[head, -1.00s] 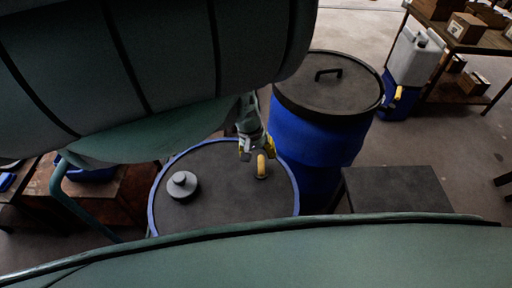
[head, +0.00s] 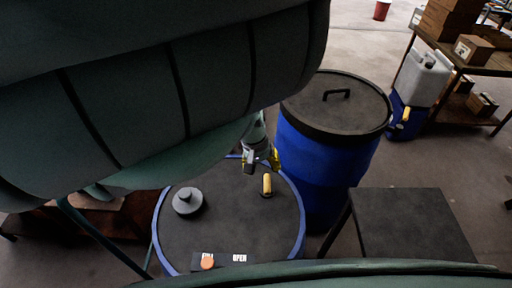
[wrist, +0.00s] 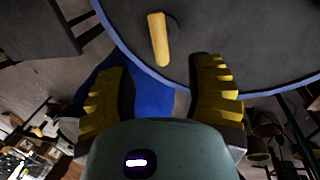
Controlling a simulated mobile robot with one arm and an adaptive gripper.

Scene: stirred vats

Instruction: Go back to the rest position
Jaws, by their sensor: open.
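My gripper (head: 262,160) is above the far edge of a round dark vat top with a blue rim (head: 159,215) in the head view. In the wrist view my gripper (wrist: 160,85) has its two yellow-ribbed fingers spread wide, with nothing between them. A yellow handle (head: 267,183) stands on the vat top, just below the gripper and apart from it. It also shows in the wrist view (wrist: 158,40), beyond the fingertips. A grey knob (head: 187,201) is at the left of the vat top. My arm covers the upper left of the head view.
A blue barrel (head: 325,165) with a black handled lid stands right behind the vat. A dark square table (head: 412,222) is at the right. A shelf with boxes (head: 480,60) and a white-and-blue container (head: 417,85) stand farther back. An orange button (head: 207,263) and OPEN label are at the vat's front.

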